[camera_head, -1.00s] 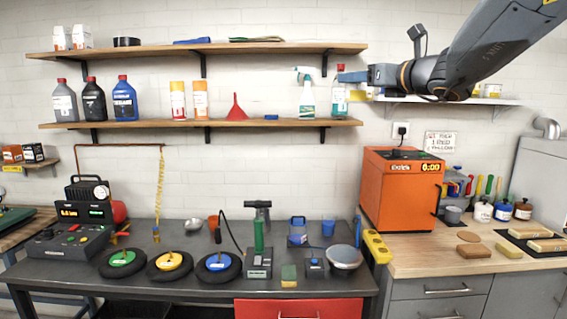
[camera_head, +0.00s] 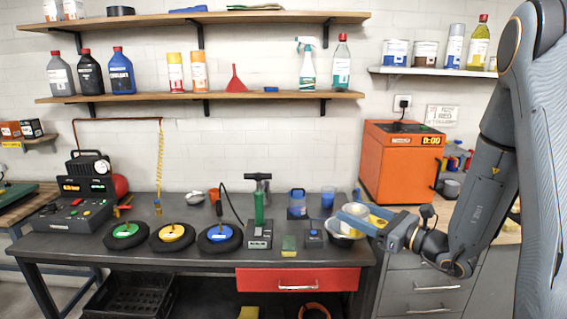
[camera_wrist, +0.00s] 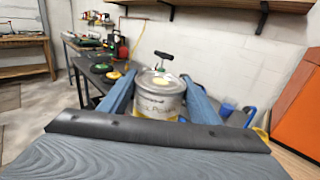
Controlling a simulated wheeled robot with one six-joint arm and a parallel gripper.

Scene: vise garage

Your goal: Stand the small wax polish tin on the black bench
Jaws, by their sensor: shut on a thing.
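My gripper (camera_head: 365,222) is shut on the small wax polish tin (camera_wrist: 158,98), with one blue finger on each side of it. In the wrist view the tin is light grey with dark lettering and a pale yellow patch on top; it looks about upright. In the head view only a pale bit of the tin (camera_head: 355,210) shows between the fingers, in front of the bench's right end. The black bench (camera_head: 200,258) runs along the wall. I cannot tell the exact height of the tin above it.
An orange oven (camera_head: 400,165) stands on the wooden counter to the right.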

